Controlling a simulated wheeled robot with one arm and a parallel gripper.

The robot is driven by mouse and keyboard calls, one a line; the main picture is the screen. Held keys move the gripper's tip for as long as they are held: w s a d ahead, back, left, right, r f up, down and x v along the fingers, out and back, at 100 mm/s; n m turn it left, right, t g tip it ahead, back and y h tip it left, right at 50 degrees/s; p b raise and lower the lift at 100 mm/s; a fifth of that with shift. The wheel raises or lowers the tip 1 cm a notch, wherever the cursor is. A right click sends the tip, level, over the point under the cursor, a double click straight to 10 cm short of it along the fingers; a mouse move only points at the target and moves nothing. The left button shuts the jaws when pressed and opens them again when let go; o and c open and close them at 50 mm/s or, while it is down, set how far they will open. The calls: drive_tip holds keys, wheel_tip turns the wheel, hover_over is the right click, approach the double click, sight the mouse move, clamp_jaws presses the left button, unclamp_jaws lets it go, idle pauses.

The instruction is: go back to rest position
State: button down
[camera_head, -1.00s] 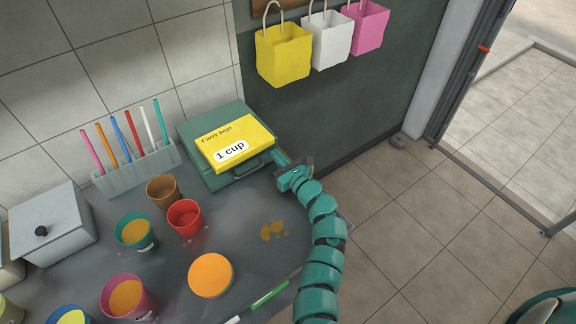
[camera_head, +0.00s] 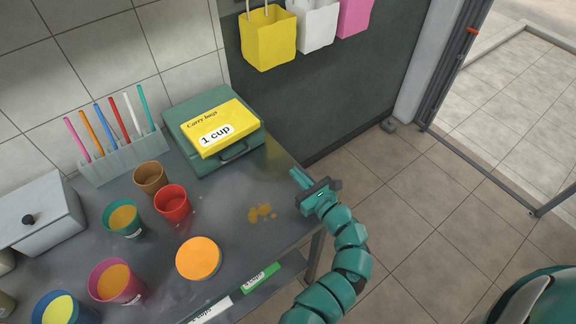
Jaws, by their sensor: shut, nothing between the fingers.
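My gripper (camera_head: 299,178) is shut and empty. It is at the right edge of the grey counter (camera_head: 222,214), pointing toward the upper left. My teal arm bends down from it to the bottom of the picture. The gripper is apart from the green case (camera_head: 190,122) with the yellow "1 cup" carry bags box (camera_head: 222,130) on top.
Several cups stand on the counter, among them a red cup (camera_head: 173,203) and a brown cup (camera_head: 150,178). An orange-topped round container (camera_head: 199,258) and a brown spill (camera_head: 262,212) are nearer my arm. Open tiled floor (camera_head: 420,215) lies to the right.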

drive_tip(key=b+v, duration=0.1)
drive_tip(key=v, duration=0.6)
drive_tip(key=shift+s+d, duration=0.25)
drive_tip(key=shift+n, duration=0.3)
